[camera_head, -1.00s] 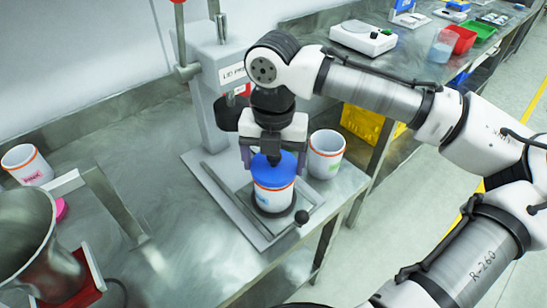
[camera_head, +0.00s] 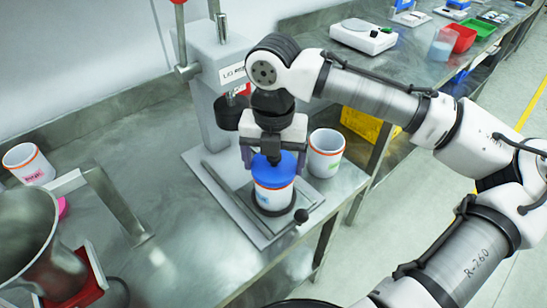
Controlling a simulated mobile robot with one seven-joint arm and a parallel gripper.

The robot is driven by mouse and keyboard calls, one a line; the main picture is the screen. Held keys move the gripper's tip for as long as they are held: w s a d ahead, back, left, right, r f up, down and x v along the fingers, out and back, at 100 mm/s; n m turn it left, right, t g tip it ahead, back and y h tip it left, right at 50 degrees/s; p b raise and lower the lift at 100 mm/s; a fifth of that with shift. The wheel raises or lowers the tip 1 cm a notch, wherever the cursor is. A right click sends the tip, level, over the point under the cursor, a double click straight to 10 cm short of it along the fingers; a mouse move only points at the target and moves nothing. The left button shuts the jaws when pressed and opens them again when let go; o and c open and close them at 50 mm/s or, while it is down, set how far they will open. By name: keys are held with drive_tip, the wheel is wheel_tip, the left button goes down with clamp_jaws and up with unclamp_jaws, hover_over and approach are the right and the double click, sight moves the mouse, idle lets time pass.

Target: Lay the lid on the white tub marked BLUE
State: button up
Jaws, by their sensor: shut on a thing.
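The white tub with an orange band and blue lettering (camera_head: 274,197) stands upright on the round pad of the lid press base. The blue lid (camera_head: 276,170) is at the tub's mouth and looks level. I cannot tell whether it is fully seated. My gripper (camera_head: 272,158) points straight down over the tub and is shut on the blue lid. The fingers straddle the lid, and their tips are partly hidden against it.
The lid press (camera_head: 228,75) stands just behind the tub. A white tub with green marking (camera_head: 325,153) is close on the right. Another tub (camera_head: 28,165) and a pink lid (camera_head: 62,207) are at the left, near a metal hopper (camera_head: 35,240). The bench middle is clear.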

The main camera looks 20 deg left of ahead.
drive_tip(key=shift+f, duration=0.25)
idle(0.5)
drive_tip(key=o, duration=0.9)
drive_tip(key=shift+c, duration=0.2)
drive_tip(key=shift+r, duration=0.15)
drive_tip(key=shift+r+p, duration=3.45)
drive_tip(key=shift+p, duration=0.2)
drive_tip(key=shift+s+f, duration=0.1)
drive_tip(key=shift+f, duration=0.05)
